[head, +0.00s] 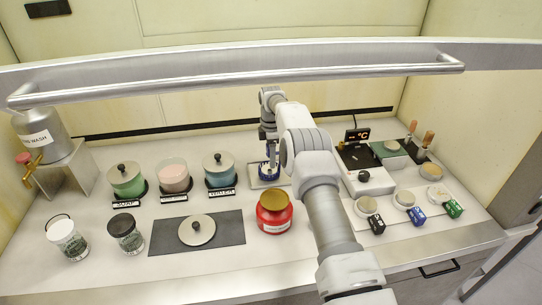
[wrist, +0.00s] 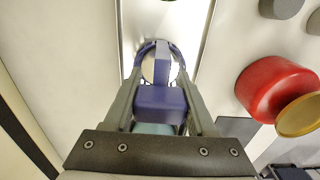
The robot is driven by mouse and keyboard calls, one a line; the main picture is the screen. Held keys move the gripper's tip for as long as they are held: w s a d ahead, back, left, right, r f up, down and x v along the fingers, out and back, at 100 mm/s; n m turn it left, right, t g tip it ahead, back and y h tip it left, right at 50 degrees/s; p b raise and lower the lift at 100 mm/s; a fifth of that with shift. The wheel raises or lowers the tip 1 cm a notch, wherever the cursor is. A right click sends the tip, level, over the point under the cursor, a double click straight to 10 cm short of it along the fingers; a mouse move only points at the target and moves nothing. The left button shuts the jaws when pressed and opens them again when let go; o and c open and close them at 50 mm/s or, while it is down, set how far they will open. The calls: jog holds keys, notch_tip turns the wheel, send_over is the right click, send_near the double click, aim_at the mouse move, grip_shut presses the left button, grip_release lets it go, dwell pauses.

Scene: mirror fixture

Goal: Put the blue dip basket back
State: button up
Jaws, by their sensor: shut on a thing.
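The blue dip basket (head: 267,172) is in my gripper (head: 268,140), at or just above a pale tray (head: 255,184) right of the lidded blue jar (head: 219,172). I cannot tell whether it touches the tray. In the wrist view my gripper (wrist: 161,82) is shut on the blue block-shaped handle (wrist: 160,100) of the basket. Its blue ring, with a pale round inside, shows beyond the fingertips. The basket's underside is hidden.
A green jar (head: 126,180) and an open-looking pink jar (head: 174,177) stand left of the blue jar. A lid (head: 197,230) lies on a dark mat (head: 160,241). A red jar (head: 274,212) stands near my arm. A hotplate (head: 372,182) stands right. A metal bar (head: 240,75) crosses above.

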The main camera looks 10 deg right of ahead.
jog(key=shift+f, duration=0.1)
jog(key=o, duration=1.4)
jog(key=r, duration=0.8)
jog(key=shift+w+d+r, duration=0.1)
jog(key=shift+d+r, duration=0.15)
jog(key=shift+r, duration=0.05)
notch_tip(320, 180, up, 9)
jog(key=p, duration=0.7)
jog(key=shift+f, duration=0.1)
jog(key=shift+d, duration=0.1)
